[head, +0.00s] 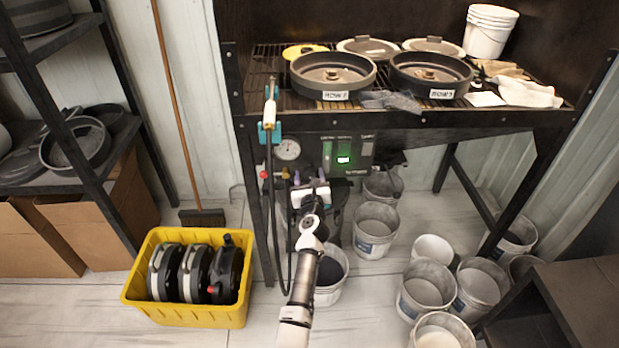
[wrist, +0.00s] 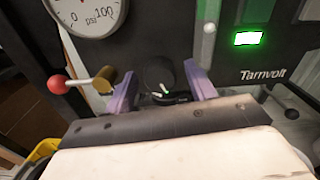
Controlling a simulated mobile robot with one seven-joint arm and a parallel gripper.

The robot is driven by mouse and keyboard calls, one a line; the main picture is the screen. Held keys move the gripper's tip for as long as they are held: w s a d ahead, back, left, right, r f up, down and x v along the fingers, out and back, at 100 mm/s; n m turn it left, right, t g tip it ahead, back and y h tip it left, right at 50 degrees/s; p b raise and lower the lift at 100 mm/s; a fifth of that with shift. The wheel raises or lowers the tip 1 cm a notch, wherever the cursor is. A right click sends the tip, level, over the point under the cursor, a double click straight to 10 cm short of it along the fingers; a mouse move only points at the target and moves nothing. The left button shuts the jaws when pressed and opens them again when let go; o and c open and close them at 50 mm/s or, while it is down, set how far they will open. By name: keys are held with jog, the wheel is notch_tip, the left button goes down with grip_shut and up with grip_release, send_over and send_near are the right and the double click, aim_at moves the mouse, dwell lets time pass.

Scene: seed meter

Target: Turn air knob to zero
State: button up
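The air knob (wrist: 160,75) is a round black knob with a pale pointer mark, low on the dark control panel (head: 310,160). In the wrist view it sits between the two purple fingers of my gripper (wrist: 161,88). The fingers are apart, with visible gaps on both sides of the knob, so my gripper is open. In the head view my gripper (head: 309,176) is in front of the panel's lower edge and hides the knob. A white psi gauge (wrist: 90,8) is up and left of the knob; its needle is not clear.
A red ball-ended lever (wrist: 57,84) on a brass valve (wrist: 104,79) is close left of my gripper. A lit green display (wrist: 248,38) is to the right. A hose (head: 271,190) hangs left of my arm. Several buckets and a yellow crate (head: 190,312) stand on the floor.

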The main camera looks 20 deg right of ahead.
jog(key=c, duration=0.9)
